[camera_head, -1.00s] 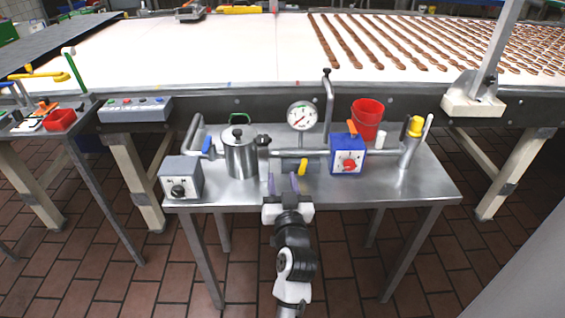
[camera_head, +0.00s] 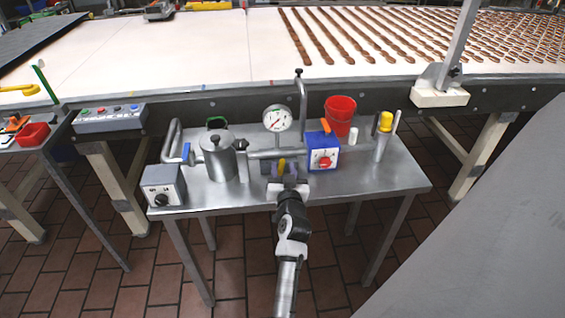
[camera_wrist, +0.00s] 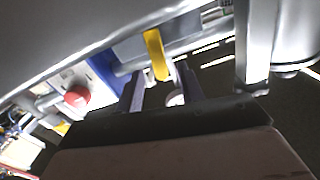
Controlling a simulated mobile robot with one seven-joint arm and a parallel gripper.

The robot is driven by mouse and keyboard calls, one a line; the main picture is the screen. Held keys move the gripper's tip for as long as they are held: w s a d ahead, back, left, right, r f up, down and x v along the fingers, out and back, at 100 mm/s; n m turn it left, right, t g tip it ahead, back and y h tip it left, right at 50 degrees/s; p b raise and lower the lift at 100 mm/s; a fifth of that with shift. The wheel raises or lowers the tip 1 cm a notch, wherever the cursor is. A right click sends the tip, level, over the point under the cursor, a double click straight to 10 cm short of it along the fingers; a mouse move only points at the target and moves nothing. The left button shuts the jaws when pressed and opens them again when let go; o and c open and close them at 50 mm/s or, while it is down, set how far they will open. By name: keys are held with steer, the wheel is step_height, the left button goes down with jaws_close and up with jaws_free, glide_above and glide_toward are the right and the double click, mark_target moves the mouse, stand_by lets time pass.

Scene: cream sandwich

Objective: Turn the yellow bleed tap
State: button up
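The yellow bleed tap (camera_head: 281,167) is a small lever on the pipework at the middle of the steel table, below the pressure gauge. In the wrist view the yellow lever (camera_wrist: 155,54) hangs ahead of my gripper (camera_wrist: 160,75). Its lower end appears between the two fingertips, with a gap on each side. My gripper (camera_head: 282,178) is open and empty, just in front of the tap in the head view. I cannot tell whether a finger touches the lever.
A steel pot (camera_head: 218,160) stands left of the tap, and a blue box with a red knob (camera_head: 323,153) stands close on its right. The gauge (camera_head: 277,119) rises behind. A grey switch box (camera_head: 162,186) is at the table's left end. The table's front right is clear.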

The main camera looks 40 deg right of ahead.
steer(key=shift+x, duration=0.9)
steer(key=shift+a, duration=0.1)
jaws_close()
steer(key=shift+s+d+f+m+b, duration=0.15)
steer(key=shift+m+b, duration=0.1)
steer(key=shift+m, duration=0.35)
steer(key=shift+d+f+m+b, duration=0.1)
steer(key=shift+d+m+b, duration=0.1)
steer(key=shift+m, duration=0.4)
steer(key=shift+s+d+m, duration=0.2)
steer(key=shift+d+m, duration=0.05)
steer(key=shift+m, duration=0.75)
jaws_free()
